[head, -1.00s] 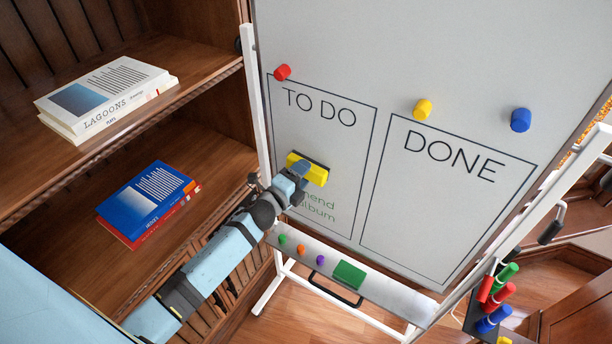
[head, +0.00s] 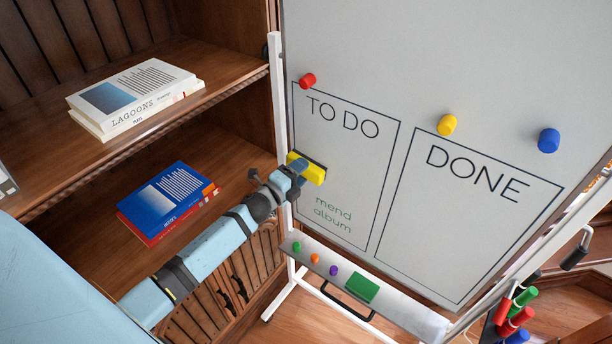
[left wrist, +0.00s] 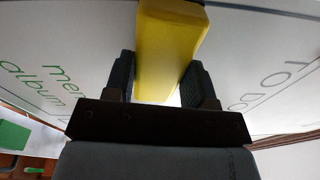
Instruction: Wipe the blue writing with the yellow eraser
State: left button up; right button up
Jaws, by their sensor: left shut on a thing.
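My left gripper (head: 299,169) is shut on the yellow eraser (head: 314,174), which has a dark edge. The eraser is at the left border of the TO DO box on the whiteboard (head: 400,50); whether its face touches the board I cannot tell. In the left wrist view the eraser (left wrist: 170,45) sits between the two dark fingers (left wrist: 160,78). Green writing, "mend album" (head: 333,215), stands in the box below the eraser. No blue writing shows; the eraser and gripper hide a small patch. My right gripper is not in view.
Red (head: 307,81), yellow (head: 447,125) and blue (head: 548,140) magnets sit on the board. The tray below (head: 400,312) holds a green block (head: 362,288) and small coloured pieces. A wooden bookcase (head: 240,110) with books stands close at the left. Markers (head: 517,318) hang at right.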

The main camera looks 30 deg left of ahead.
pick_arm(q)
jog(key=shift+w+a+r, duration=0.1)
jog(key=shift+a+r, duration=0.05)
jog(key=shift+a, duration=0.25)
jog(key=s, duration=0.6)
jog(key=shift+a+p, duration=0.2)
jog(key=shift+p, duration=0.15)
jog(key=shift+s+a, duration=0.1)
jog(key=shift+s, duration=1.4)
